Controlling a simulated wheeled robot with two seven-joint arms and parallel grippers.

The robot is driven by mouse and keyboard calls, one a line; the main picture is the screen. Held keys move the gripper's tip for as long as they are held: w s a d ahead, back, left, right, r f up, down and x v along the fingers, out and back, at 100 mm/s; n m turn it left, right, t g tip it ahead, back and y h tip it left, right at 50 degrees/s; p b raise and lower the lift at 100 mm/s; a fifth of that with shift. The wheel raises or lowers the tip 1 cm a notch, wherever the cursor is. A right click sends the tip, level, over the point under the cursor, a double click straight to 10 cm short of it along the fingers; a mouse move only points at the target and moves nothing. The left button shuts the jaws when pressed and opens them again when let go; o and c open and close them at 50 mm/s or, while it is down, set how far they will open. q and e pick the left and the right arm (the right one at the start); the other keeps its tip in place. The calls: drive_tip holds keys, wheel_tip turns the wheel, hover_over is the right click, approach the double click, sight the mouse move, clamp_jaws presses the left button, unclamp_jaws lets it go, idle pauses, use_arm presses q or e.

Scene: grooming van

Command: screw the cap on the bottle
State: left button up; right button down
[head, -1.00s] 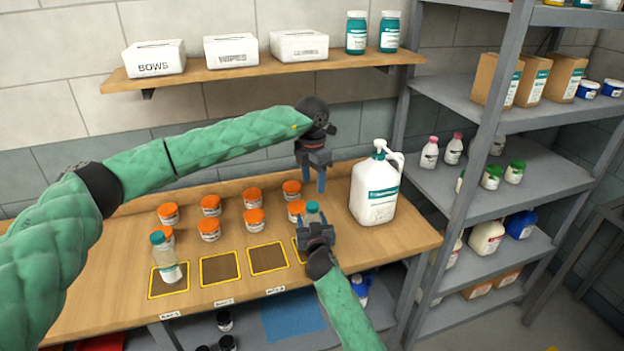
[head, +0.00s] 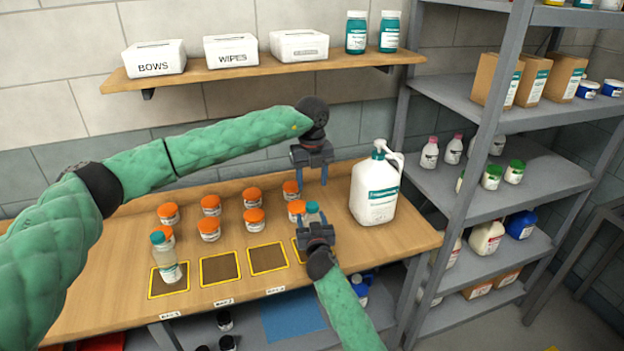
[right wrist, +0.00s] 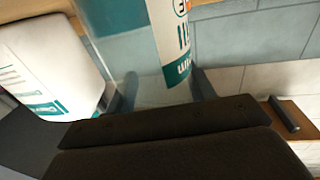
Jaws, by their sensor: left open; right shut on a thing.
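A clear bottle (head: 312,217) with a teal cap (head: 312,207) on its top stands at the front right of the wooden bench. My right gripper (head: 316,228) is shut on the bottle from the front. Its lower part is hidden behind that gripper. The right wrist view shows the clear bottle (right wrist: 140,75) close up, with a white and teal label. My left gripper (head: 311,174) is open and empty, just above the cap with its fingers pointing down, apart from it. Whether the cap is seated tightly cannot be told.
A white pump jug (head: 374,192) stands right of the bottle. Several orange-lidded jars (head: 254,219) stand behind and left. Another teal-capped bottle (head: 167,262) stands on the left yellow-edged mat. Two mats (head: 267,258) are empty. A wooden wall shelf (head: 225,77) hangs above.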

sight(312, 205)
idle(0.5)
use_arm(q)
drive_tip(key=shift+f, duration=4)
drive_tip(key=c, duration=1)
drive_tip(key=m, duration=0.5)
drive_tip(key=shift+m, duration=0.4)
drive_tip(key=m, duration=0.5)
drive_tip(key=shift+m, duration=0.3)
drive_tip(key=m, duration=0.6)
drive_tip(key=shift+m, duration=0.4)
drive_tip(key=m, duration=0.6)
drive_tip(key=shift+a, duration=0.1)
drive_tip(key=o, duration=1.2)
drive_tip(key=shift+c, duration=0.2)
